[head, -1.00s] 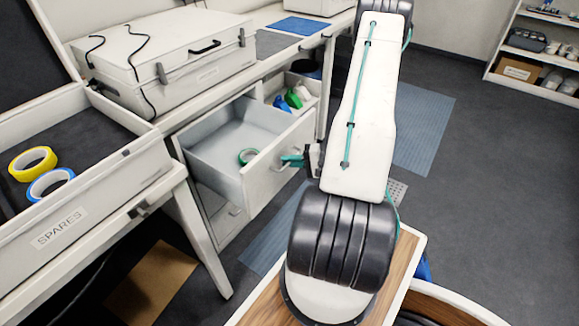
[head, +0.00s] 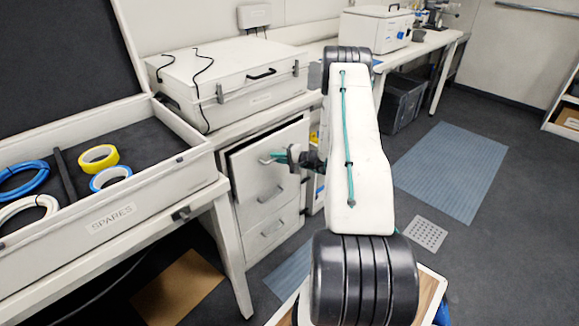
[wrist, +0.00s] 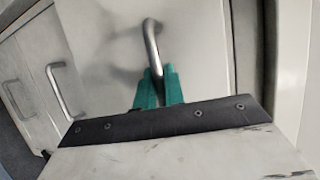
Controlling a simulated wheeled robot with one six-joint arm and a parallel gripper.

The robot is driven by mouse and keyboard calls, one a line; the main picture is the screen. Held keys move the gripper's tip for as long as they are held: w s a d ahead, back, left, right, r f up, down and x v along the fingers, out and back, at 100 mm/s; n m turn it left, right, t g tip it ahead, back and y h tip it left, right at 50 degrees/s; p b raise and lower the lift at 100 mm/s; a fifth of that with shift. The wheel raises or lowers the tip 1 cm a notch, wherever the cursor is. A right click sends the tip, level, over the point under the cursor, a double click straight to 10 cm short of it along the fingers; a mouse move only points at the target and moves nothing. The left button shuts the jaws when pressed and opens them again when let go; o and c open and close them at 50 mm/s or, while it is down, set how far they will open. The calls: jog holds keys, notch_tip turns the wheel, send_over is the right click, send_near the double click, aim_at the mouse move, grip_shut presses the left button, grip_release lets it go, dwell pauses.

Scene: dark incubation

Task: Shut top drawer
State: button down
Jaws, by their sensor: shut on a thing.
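The top drawer (head: 258,182) is pushed almost fully into the white cabinet under the bench. A narrow dark gap shows along the top of its front in the head view. In the wrist view its pale front (wrist: 105,45) fills the upper middle, with a curved metal handle (wrist: 151,35). My gripper (head: 280,157) is at the drawer front, its green fingers (wrist: 158,86) shut on the top drawer's handle. The inside of the drawer is hidden.
Lower drawers with their own handles (head: 272,228) sit below, closed. An open SPARES case (head: 112,219) with tape rolls and coiled cable stands on the bench at left. A closed white case (head: 235,78) rests on the bench above the cabinet. Floor at right is clear around a blue mat (head: 450,165).

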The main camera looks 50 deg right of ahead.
aim_at(270, 152)
jog(key=w, duration=0.4)
jog(key=shift+w+d, duration=0.15)
jog(key=shift+d, duration=0.05)
jog(key=shift+r, duration=0.1)
jog(key=c, duration=1.8)
grip_release()
jog(key=shift+w, duration=0.1)
jog(key=shift+v, duration=4)
